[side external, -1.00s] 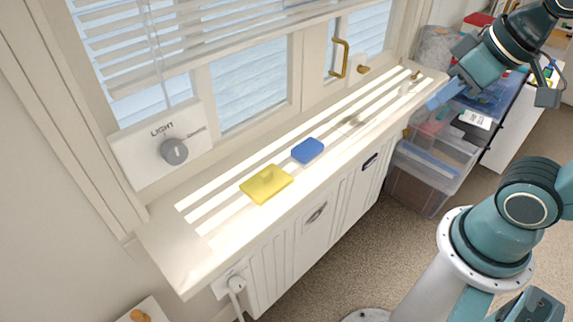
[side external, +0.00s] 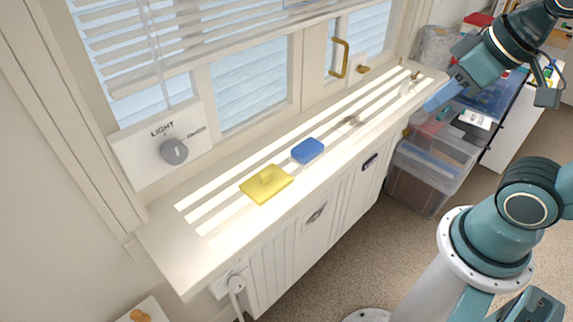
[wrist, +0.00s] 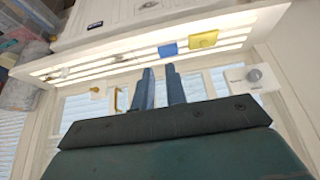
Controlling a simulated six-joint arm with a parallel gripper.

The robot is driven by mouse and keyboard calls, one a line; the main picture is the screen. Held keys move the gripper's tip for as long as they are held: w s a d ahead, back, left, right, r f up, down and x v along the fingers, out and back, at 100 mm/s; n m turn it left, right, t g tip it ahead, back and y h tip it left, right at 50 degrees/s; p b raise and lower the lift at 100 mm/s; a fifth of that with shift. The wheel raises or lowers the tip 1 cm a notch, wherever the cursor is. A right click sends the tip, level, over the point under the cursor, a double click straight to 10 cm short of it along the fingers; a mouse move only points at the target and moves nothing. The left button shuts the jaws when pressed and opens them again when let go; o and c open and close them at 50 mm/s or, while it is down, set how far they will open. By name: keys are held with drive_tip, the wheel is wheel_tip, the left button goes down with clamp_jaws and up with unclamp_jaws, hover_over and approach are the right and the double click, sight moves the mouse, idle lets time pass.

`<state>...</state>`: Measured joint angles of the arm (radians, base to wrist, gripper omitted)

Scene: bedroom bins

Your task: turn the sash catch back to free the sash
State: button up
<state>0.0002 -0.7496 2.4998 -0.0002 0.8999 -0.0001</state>
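The sash catch is a small brass knob (side external: 362,69) on a white plate on the window frame, right of a tall brass handle (side external: 340,57). In the wrist view the catch (wrist: 96,90) and handle (wrist: 117,98) appear left of my fingers. I cannot tell the catch's exact turn. My gripper (side external: 436,101) hangs past the right end of the sill, clear of the catch, its blue fingers partly washed out by light. In the wrist view my gripper (wrist: 159,68) has a gap between its two fingers, with nothing held.
A yellow block (side external: 266,184) and a blue block (side external: 308,151) lie on the sunlit sill (side external: 230,224). A light dial (side external: 174,151) is at the left. Small items stand at the sill's right end. Clear plastic bins (side external: 428,172) stand beyond it.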

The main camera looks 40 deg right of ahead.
drive_tip(key=o, duration=0.7)
drive_tip(key=shift+w+r, duration=0.15)
drive_tip(key=shift+w, duration=0.2)
drive_tip(key=o, duration=0.3)
drive_tip(key=w+d+r, duration=0.2)
drive_tip(key=w+d, duration=0.2)
drive_tip(key=w, duration=0.7)
drive_tip(key=shift+w+d, duration=0.15)
drive_tip(key=shift+d, duration=0.25)
drive_tip(key=w+d+f+t, duration=0.1)
drive_tip(key=w+d+f, duration=0.1)
drive_tip(key=w+d, duration=0.85)
drive_tip(key=w+d+f+t, duration=0.1)
drive_tip(key=w+d+f, duration=0.1)
drive_tip(key=d, duration=0.4)
drive_tip(key=w+d+f, duration=0.1)
drive_tip(key=d+f, duration=0.1)
drive_tip(key=d, duration=0.4)
drive_tip(key=t, duration=0.1)
approach(366, 69)
drive_tip(key=v, duration=0.6)
drive_tip(key=shift+s+d+f, duration=0.1)
drive_tip(key=shift+s+f, duration=0.1)
drive_tip(key=x, duration=1.3)
drive_tip(key=shift+w, duration=0.4)
drive_tip(key=shift+f, duration=0.1)
